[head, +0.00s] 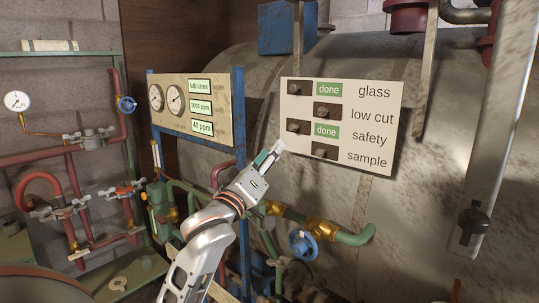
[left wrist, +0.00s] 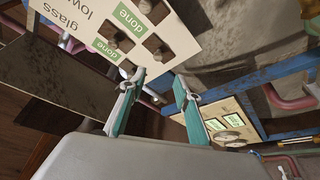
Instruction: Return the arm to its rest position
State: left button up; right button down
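My left arm comes in from the bottom of the head view and reaches up toward the white switch panel (head: 345,108). My left gripper (head: 276,150) is near the panel's lower left edge; I cannot tell whether it touches it. In the left wrist view the gripper (left wrist: 159,79) has its two fingers apart with nothing between them. The panel shows there upside down (left wrist: 178,42). It carries rows marked glass, low cut, safety and sample, each with a dark knob; green "done" labels show at glass and safety. My right gripper is not in view.
A gauge board (head: 193,108) on a blue frame (head: 240,200) stands left of the arm. Pipes with a blue valve wheel (head: 303,244) run close to its right. A large metal tank (head: 430,190) fills the back. More pipes and valves (head: 85,140) are at far left.

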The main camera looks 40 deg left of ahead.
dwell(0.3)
pick_arm(q)
jog(key=s+d+f+m+g, duration=0.1)
jog(key=s+f+m+g, duration=0.25)
jog(key=f, duration=0.95)
jog(key=s+d+f+m+g, duration=0.25)
jog(key=f+m+g, duration=0.2)
jog(key=f, duration=0.95)
jog(key=s+d+f+m+g+y, duration=0.1)
jog(key=s+f+m+g, duration=0.65)
jog(key=s+f, duration=1.1)
jog(key=w+d+f+n+t+h, duration=0.1)
jog(key=d+f+t+h, duration=0.4)
jog(key=d+f, duration=0.9)
jog(key=shift+w+d+n+h, duration=0.15)
jog(key=shift+d+n+h, duration=0.2)
jog(key=shift+d+h, duration=0.45)
jog(key=shift+a, duration=0.1)
